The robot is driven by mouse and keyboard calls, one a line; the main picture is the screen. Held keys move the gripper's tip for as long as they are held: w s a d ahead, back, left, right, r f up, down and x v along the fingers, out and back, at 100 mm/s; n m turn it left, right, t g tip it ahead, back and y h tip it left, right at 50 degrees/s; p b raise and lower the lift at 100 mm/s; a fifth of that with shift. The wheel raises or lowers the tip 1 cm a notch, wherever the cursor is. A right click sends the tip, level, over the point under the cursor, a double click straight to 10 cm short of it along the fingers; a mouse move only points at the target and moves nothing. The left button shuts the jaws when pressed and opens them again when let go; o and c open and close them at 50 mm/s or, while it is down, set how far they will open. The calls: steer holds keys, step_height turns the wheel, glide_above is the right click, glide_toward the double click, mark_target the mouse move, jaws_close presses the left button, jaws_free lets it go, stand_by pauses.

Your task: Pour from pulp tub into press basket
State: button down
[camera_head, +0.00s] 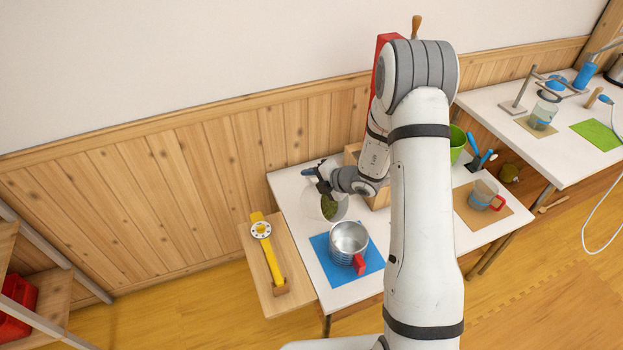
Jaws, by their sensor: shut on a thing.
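My gripper (319,180) is shut on the pulp tub (337,211), a clear tub with green pulp (329,206) inside. The tub appears tilted, and my gripper hides part of its rim. A round metal vessel with a red handle, which I take to be the press basket (350,238), stands on a blue mat (321,244) just in front of the tub. Its inside looks pale grey, and I see no green in it. In this view I cannot tell whether the tub's rim is over the basket.
A wooden box (352,153) stands behind my arm. A yellow tool (267,249) lies on a low wooden shelf at left. A second table stands at far right.

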steer(key=shift+f+b, duration=0.35)
steer(key=shift+f, duration=0.3)
steer(key=shift+s+d+r+b, duration=0.1)
steer(key=shift+d+b, duration=0.05)
steer(key=shift+b, duration=0.25)
steer(key=s+d+r+t+y+b, duration=0.1)
steer(key=b, duration=0.1)
steer(key=s+d+r+t+y+b, duration=0.1)
steer(key=b, duration=0.1)
steer(key=shift+r+y, duration=0.3)
steer(key=shift+a+r+p, duration=0.1)
steer(key=shift+r+p, duration=0.15)
steer(key=shift+p, duration=0.05)
steer(key=shift+f, duration=0.1)
steer(key=shift+f+b, duration=1)
steer(key=shift+f, duration=0.25)
steer(key=s+d+t+y+b, duration=0.1)
steer(key=s+d+b, duration=0.1)
steer(key=shift+r+t+y+b, duration=0.15)
steer(key=shift+t+y+b, duration=0.15)
steer(key=shift+t+b, duration=0.1)
